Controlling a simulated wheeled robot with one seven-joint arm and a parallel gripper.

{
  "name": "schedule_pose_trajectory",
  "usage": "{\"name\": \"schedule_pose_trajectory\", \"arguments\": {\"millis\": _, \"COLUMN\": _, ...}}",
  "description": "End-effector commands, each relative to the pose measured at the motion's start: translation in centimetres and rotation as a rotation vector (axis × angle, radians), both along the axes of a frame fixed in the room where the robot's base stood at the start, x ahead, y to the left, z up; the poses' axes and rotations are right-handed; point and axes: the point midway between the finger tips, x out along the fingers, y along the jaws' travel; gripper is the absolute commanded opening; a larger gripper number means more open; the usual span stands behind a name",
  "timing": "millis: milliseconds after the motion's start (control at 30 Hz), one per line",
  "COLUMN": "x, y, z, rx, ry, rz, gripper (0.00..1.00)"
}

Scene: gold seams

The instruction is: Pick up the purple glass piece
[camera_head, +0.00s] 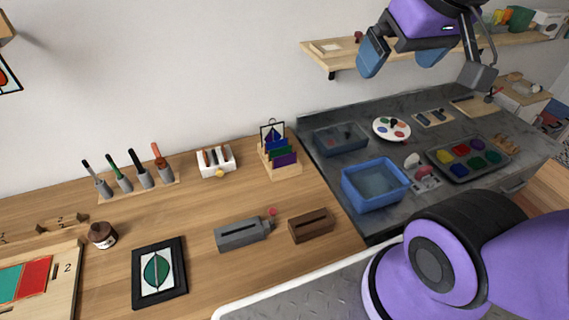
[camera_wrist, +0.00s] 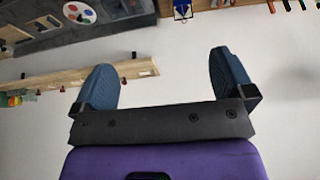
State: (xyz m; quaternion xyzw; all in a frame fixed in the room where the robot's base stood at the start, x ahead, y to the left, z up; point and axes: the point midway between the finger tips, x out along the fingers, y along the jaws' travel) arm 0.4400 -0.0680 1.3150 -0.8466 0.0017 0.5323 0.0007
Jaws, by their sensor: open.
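The purple glass piece (camera_head: 285,160) stands in the front slot of a small wooden rack (camera_head: 284,172) on the wood bench. Green and blue glass pieces stand behind it in the same rack. My gripper (camera_head: 402,58) is raised high in front of the wall, above and to the right of the rack, and well apart from it. Its two blue fingers are spread with nothing between them, as the wrist view (camera_wrist: 165,80) also shows. The purple piece cannot be made out in the wrist view.
A framed panel with a blue design (camera_head: 271,131) stands behind the glass. A white holder (camera_head: 216,161) is left of the rack, a blue bin (camera_head: 375,201) to its right. A grey block (camera_head: 240,233) and brown block (camera_head: 312,225) lie in front. A wall shelf (camera_head: 330,60) is near my gripper.

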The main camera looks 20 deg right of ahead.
Motion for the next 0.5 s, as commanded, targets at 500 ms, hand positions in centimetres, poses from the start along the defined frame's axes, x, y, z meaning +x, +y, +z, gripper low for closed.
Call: {"name": "schedule_pose_trajectory", "arguments": {"millis": 500, "x": 11.6, "y": 1.4, "z": -5.0, "rx": -0.028, "ry": 0.159, "rz": -0.012, "gripper": 1.0}}
